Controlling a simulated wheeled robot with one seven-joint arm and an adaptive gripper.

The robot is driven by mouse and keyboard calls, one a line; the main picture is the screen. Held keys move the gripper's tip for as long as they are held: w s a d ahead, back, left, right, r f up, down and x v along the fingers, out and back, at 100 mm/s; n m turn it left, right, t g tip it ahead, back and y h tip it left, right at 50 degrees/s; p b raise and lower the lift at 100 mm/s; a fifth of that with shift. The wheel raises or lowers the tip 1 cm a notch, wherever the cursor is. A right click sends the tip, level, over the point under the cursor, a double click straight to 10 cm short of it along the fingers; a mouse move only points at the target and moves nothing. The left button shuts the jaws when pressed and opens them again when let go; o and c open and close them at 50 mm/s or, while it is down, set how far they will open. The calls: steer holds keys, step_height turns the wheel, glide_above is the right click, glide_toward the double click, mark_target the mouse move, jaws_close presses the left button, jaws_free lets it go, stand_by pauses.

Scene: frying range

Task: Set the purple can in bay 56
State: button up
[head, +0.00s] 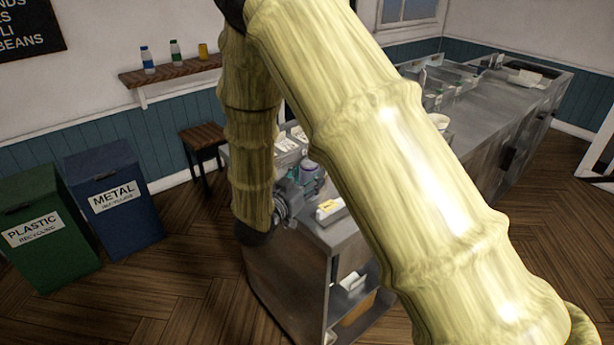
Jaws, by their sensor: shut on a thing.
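My gripper (303,185) is partly hidden behind my own arm, above the near end of the steel counter (318,238). It is shut on the purple can (311,170), whose pale top and purple side show just beyond the gripper. I cannot tell whether the can touches the counter. White-labelled bays (287,144) lie on the counter behind the gripper. Their numbers are too small to read, so I cannot tell which is bay 56.
A pale box with a yellow patch (330,209) sits on the counter right of my gripper. A wooden stool (203,137) stands at the wall. Blue metal (113,200) and green plastic (45,235) recycling bins stand left. Bottles stand on a wall shelf (170,70). My arm hides the counter's middle.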

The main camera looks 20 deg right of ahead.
steer(key=shift+f, duration=0.15)
steer(key=o, duration=1.2)
